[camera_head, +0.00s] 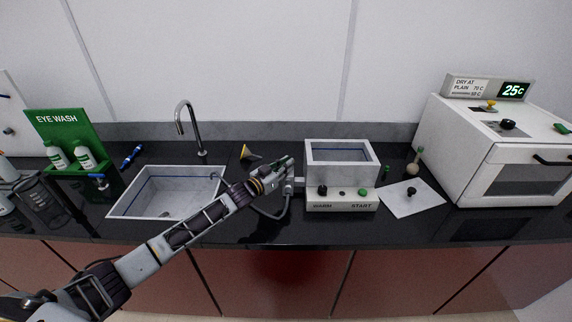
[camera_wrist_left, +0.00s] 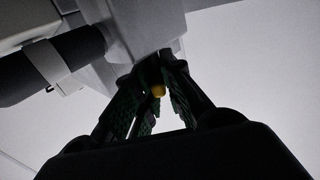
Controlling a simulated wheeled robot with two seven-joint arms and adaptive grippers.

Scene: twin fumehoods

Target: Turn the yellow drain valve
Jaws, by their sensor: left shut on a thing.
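The yellow drain valve (camera_wrist_left: 157,90) shows as a small yellow end between the dark fingers in the left wrist view. In the head view my gripper hides it. My left gripper (camera_wrist_left: 159,80) is shut on it, fingers on either side, below a pale fitting. In the head view the left gripper (camera_head: 289,174) is at the left side of the white bath (camera_head: 342,200), which has an open basin on top and a panel with a black knob and a green START button. A grey drain hose (camera_head: 272,214) loops below the gripper. My right gripper is not in view.
A sink (camera_head: 122,204) with a tall tap (camera_head: 180,125) is to the left, with my left arm passing in front. A yellow-and-dark funnel-like object (camera_head: 249,153) lies behind the gripper. A white sheet (camera_head: 398,205) and a white oven (camera_head: 480,165) are to the right.

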